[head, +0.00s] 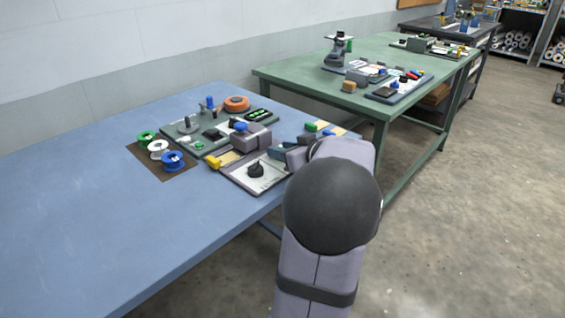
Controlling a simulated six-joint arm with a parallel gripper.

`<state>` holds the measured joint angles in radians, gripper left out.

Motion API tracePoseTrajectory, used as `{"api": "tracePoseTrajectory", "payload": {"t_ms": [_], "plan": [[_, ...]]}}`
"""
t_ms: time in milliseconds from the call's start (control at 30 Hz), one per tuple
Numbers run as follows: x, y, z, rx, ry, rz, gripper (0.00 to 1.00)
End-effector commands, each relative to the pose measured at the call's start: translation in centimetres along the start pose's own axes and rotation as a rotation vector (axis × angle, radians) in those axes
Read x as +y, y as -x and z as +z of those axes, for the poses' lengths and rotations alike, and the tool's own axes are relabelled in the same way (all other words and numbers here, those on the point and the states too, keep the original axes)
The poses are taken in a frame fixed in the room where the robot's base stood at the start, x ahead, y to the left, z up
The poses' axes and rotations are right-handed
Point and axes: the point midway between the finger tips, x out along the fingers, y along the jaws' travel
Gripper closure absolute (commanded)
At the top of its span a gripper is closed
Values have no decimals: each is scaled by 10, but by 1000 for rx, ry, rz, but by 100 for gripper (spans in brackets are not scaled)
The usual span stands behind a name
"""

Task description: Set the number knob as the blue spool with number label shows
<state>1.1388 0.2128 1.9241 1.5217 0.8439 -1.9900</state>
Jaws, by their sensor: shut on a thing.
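A blue spool (173,160) with a small white label stands at the front right of a dark mat on the blue table. The number on its label is too small to read. A black knob (256,170) sits on a light dial plate nearer the front; I cannot read its markings or tell its setting. My gripper (280,152) is at the right end of the press, just behind and to the right of this knob, and looks apart from it. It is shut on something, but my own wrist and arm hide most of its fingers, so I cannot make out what.
A green spool (147,138) and a white spool (158,148) share the mat (178,176). A grey-lilac block (250,138) and a yellow piece (214,162) stand close behind the dial plate. An orange ring (236,103) lies farther back. The table's left is clear.

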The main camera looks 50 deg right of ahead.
Motion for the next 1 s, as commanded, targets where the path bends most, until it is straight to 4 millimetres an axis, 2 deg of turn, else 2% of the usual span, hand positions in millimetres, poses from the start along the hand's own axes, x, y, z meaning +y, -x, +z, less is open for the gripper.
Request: {"api": "tracePoseTrajectory", "payload": {"t_ms": [33,267,1000], "plan": [[-1,-4,7,6,-5,27,91],[-2,-3,6,3,-62,157,91],[-3,1,-6,-11,-284,664,91]]}}
